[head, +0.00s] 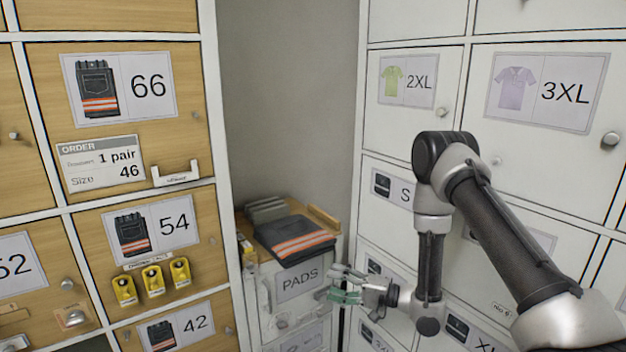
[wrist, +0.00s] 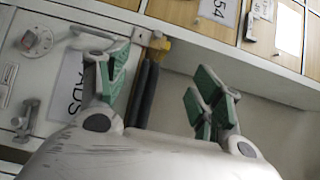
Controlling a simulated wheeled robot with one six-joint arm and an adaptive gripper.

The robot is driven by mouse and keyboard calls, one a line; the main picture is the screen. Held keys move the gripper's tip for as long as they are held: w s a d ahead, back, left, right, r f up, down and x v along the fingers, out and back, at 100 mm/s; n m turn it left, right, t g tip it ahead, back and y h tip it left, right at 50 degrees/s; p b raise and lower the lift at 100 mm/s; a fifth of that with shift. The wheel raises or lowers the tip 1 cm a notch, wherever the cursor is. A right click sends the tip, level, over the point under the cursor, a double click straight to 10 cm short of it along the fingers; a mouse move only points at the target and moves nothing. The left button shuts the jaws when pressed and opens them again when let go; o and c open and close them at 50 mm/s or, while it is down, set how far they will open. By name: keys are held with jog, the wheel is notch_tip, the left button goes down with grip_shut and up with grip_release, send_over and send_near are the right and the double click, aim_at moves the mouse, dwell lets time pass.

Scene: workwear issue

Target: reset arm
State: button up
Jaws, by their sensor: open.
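My gripper (head: 345,285) is open in the head view, in front of the low cabinet marked PADS (head: 297,283). Its green-padded fingers stand wide apart in the wrist view (wrist: 160,85), and I see nothing held between them. My arm comes in from the right and bends down at the elbow. Folded dark workwear with orange and pale stripes (head: 293,240) lies on the cabinet top, above and left of my gripper and apart from it.
An order card (head: 101,164) reads 1 pair, size 46. White lockers (head: 410,95) stand close at right, beside my arm. Grey folded items (head: 266,209) lie behind the workwear.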

jog(key=s+d+f+n+g+h, duration=0.1)
jog(key=d+f+n+h, duration=0.1)
jog(key=d+f+h, duration=0.35)
jog(key=s+d+f+n+g+h, duration=0.1)
jog(key=d+f+n+h, duration=0.15)
jog(key=f, duration=0.65)
jog(key=s+d+r+n+g+h, duration=0.1)
jog(key=d+r+h, duration=0.1)
jog(key=d+h, duration=0.35)
jog(key=d+r+n+g+h, duration=0.1)
jog(key=d+r+h, duration=0.15)
jog(key=d, duration=0.55)
jog(key=s+d+r+g+h, duration=0.1)
jog(key=s+d+r+h, duration=0.1)
jog(key=s+d+r, duration=0.5)
jog(key=s+d+r+g+h, duration=0.1)
jog(key=s+d+r, duration=0.2)
jog(key=r, duration=0.8)
jog(key=s+r+m+t+y, duration=0.1)
jog(key=s+r+t, duration=0.1)
jog(key=s+r, duration=0.5)
jog(key=s+a+r+m+t, duration=0.1)
jog(key=s+r, duration=0.7)
jog(key=r, duration=0.8)
jog(key=shift+s+a+r+m+t+y, duration=0.2)
jog(key=shift+a+r+m+t+y, duration=0.2)
jog(key=shift+t, duration=0.5)
